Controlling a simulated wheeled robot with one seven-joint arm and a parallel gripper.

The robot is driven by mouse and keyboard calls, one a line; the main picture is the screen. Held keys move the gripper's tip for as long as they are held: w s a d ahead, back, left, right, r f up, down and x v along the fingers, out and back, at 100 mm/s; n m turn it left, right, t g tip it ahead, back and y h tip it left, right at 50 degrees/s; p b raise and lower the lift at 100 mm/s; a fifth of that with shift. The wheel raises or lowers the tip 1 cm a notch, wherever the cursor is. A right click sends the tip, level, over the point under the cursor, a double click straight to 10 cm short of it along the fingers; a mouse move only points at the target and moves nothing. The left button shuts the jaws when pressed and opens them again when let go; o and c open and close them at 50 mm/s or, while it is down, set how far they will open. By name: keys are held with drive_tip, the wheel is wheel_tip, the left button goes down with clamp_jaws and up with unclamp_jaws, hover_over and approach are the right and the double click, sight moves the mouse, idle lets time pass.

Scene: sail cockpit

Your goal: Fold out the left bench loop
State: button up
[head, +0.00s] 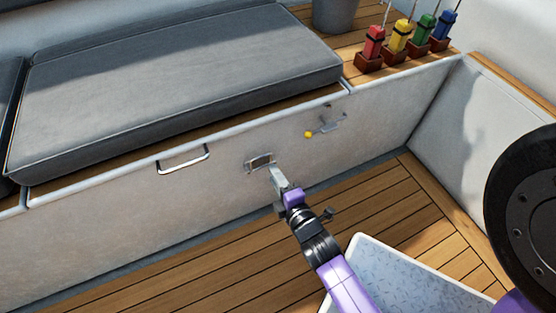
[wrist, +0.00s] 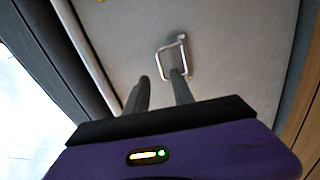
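A small rectangular metal loop (head: 260,161) is on the pale front of the grey-cushioned bench, right of a longer metal handle (head: 182,159). In the wrist view the loop (wrist: 162,64) shows as a thin wire frame just beyond my fingertips. My gripper (head: 273,172) is close to the loop at its lower right. In the wrist view my gripper (wrist: 160,77) has its two fingers apart with nothing held between them. The right fingertip overlaps the loop's lower part in that picture; I cannot tell whether they touch.
A metal latch (head: 330,122) with a yellow knob (head: 308,134) sits right of the loop. A grey cushion (head: 180,80) covers the bench top. The wooden floor (head: 170,275) is clear at left.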

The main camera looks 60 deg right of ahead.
drive_tip(key=b+x, duration=0.2)
drive_tip(key=x, duration=0.5)
drive_tip(key=shift+w+d+f+n+b, duration=0.15)
drive_tip(key=shift+w+d+n+b, duration=0.15)
drive_tip(key=shift+n+b, duration=0.1)
clamp_jaws()
